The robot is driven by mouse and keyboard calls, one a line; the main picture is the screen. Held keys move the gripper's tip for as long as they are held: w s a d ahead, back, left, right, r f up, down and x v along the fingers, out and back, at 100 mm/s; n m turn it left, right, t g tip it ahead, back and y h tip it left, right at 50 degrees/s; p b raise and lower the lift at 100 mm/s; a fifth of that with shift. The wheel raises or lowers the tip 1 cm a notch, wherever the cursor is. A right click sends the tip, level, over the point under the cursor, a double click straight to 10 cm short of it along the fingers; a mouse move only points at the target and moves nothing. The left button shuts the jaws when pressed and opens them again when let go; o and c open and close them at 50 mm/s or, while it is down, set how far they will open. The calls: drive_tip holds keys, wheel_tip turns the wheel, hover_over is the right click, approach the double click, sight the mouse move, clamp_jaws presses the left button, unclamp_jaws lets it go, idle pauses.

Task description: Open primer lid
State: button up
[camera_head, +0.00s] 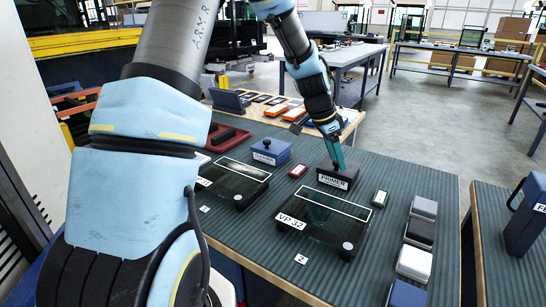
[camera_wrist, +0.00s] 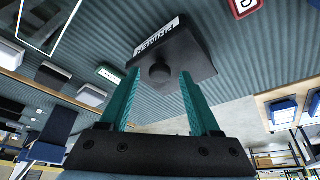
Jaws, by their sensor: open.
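The primer box (camera_head: 335,181) is a dark block with a white PRIMER label, standing on the grey ribbed mat behind the VP 32 panel. In the wrist view the primer box (camera_wrist: 180,45) has a dark lid with a round knob (camera_wrist: 160,74) on top. My gripper (camera_head: 337,160) points down just over the box. In the wrist view the teal fingers of my gripper (camera_wrist: 159,73) are open, one on each side of the knob, with gaps showing between. The seam of the lid is not clear.
A blue labelled box (camera_head: 271,150) stands left of the primer. A dark glass panel marked VP 32 (camera_head: 322,220) lies in front, with another panel (camera_head: 234,180) to its left. Several grey, black and white blocks (camera_head: 419,233) line the right side. A small red-framed tag (camera_head: 298,171) lies between the boxes.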

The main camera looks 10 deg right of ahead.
drive_tip(key=b+v, duration=0.1)
drive_tip(key=v, duration=1)
drive_tip(key=s+a+f+n+y+p, duration=0.1)
drive_tip(key=s+a+n+p, duration=0.1)
drive_tip(key=a+n, duration=0.3)
drive_tip(key=s+a+f+n+t+y+p, duration=0.1)
drive_tip(key=a+n, duration=0.4)
drive_tip(key=a, duration=0.7)
drive_tip(key=shift+s+a+f+y+p, duration=0.3)
drive_tip(key=shift+s+y, duration=0.2)
drive_tip(key=shift+s, duration=0.3)
